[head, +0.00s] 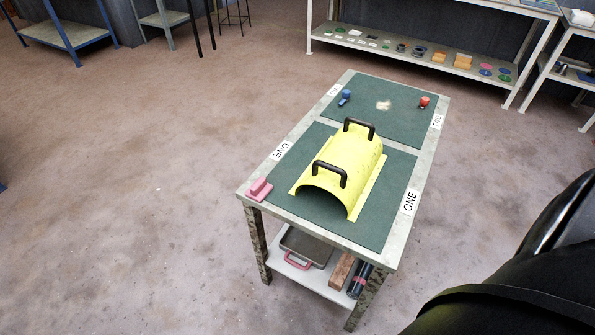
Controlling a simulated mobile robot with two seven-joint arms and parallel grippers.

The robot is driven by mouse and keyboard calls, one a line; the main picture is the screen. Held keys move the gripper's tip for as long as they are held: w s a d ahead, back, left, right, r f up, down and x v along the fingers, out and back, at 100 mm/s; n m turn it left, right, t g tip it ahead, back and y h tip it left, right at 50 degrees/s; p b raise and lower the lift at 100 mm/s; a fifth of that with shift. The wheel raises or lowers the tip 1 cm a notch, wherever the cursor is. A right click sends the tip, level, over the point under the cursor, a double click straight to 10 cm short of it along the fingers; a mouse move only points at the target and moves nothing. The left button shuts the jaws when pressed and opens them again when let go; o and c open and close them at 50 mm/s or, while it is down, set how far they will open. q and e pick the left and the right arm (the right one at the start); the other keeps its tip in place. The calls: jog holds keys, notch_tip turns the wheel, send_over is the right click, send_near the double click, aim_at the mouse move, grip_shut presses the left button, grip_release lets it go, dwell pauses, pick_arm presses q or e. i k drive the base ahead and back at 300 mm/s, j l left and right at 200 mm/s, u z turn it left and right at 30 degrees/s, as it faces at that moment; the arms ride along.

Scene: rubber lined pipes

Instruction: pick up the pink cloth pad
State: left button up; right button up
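The pink cloth pad (259,189) lies at the near left corner of the table (318,236), partly on the pale border and beside the green mat. It is a small pink block shape with a raised part on top. A yellow half-pipe cover (346,170) with two black handles stands on the near mat, to the right of the pad and apart from it. Neither of my grippers shows in the head view. A dark part of my own body fills the lower right corner.
A blue item (344,97) and a red item (424,102) stand on the far mat. The lower shelf holds a tray (305,246), a brick (342,270) and dark tubes. Shelving (410,62) stands behind. The floor left of the table is clear.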

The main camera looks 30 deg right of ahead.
aim_at(258, 191)
jog(key=i+j+z, duration=0.15)
jog(key=z, duration=0.3)
jog(key=i+j+z, duration=0.15)
jog(key=z, duration=0.25)
jog(key=i+j+z, duration=0.1)
jog(key=j+z, duration=0.2)
jog(key=z, duration=0.15)
jog(key=i+j+z, duration=0.1)
jog(key=j+z, duration=0.3)
jog(key=l, duration=0.1)
